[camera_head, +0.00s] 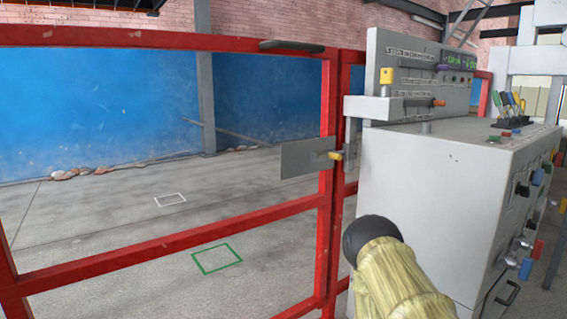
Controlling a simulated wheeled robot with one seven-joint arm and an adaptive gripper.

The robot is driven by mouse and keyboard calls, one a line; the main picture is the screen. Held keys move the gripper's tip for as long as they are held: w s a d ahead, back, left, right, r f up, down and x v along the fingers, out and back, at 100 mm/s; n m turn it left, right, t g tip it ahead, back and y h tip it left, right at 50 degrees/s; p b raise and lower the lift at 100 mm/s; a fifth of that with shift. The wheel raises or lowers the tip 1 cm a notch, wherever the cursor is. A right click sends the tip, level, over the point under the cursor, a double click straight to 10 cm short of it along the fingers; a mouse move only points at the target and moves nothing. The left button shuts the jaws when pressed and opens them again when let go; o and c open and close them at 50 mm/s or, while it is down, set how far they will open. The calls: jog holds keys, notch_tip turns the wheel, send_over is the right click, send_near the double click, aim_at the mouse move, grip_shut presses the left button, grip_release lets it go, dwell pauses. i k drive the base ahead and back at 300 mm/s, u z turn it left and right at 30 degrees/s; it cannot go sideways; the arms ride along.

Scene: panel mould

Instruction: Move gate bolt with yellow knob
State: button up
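The gate bolt with a yellow knob (336,155) sits at the latch side of the red gate (170,245), beside a grey metal plate (302,158). The bolt lies roughly level, near the gap between the gate's upright and the red post to its right. How far it reaches into the post is too small to tell. A part of my arm, with a pale yellowish cover and a dark rounded end, stands in the lower right foreground, apart from the bolt. My gripper's fingers do not show.
A grey control cabinet (455,165) with several levers and coloured knobs stands close right of the gate. Another yellow knob (386,76) is on its upper panel. A dark handle (291,46) tops the gate. Beyond it, open floor carries a green square outline (217,259) and a white one (170,199).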

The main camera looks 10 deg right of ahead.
aim_at(338, 156)
jog(key=z, duration=0.65)
jog(key=k, duration=0.1)
jog(key=u, duration=1.3)
jog(key=i, duration=0.65)
jog(key=z, duration=1.05)
jog(key=i, duration=0.4)
jog(key=z, duration=0.45)
